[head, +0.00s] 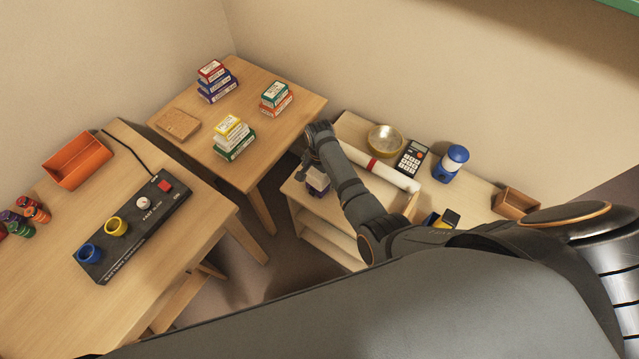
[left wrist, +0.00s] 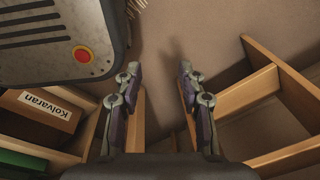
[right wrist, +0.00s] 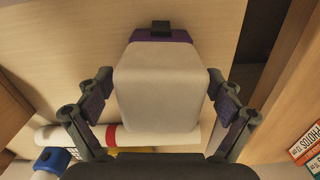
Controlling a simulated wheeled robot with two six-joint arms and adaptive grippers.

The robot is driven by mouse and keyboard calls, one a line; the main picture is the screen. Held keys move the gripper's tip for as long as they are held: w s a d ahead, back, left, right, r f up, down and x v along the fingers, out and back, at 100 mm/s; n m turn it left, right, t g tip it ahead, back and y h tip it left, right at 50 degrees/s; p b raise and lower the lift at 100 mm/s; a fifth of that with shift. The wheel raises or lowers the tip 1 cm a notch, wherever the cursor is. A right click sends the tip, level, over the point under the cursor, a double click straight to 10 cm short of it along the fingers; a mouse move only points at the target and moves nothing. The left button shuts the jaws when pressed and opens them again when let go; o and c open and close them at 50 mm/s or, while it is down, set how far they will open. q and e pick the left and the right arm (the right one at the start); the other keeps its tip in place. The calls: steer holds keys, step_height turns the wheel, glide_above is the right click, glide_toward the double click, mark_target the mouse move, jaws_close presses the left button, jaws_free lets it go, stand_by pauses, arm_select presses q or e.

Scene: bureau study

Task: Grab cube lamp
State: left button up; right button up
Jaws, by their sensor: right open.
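The cube lamp is a white rounded cube (right wrist: 160,85) on a purple base (right wrist: 160,35) with a small black part, large in the right wrist view. In the head view the lamp (head: 318,183) stands on the low shelf unit's left end, partly hidden by my right arm. My right gripper (right wrist: 159,82) is open, one finger on each side of the white cube, with small gaps visible. In the head view the right gripper (head: 310,160) is over the lamp. My left gripper (left wrist: 157,78) is open and empty, away from the lamp.
Box stacks stand on the back table (head: 200,150). A wooden shelf (left wrist: 250,95) shows near my left gripper.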

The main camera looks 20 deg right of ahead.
step_height(320, 180, down, 2)
steer(key=shift+f+b, duration=0.15)
steer(key=shift+b, duration=0.4)
steer(key=shift+r, duration=0.2)
steer(key=c, duration=1.4)
arm_select(q)
steer(key=shift+w+a+f, duration=0.1)
steer(key=shift+w+f, duration=0.1)
steer(key=shift+f, duration=0.35)
steer(key=shift+w+f, duration=0.2)
steer(key=shift+f, duration=0.35)
arm_select(e)
steer(key=shift+c, duration=0.2)
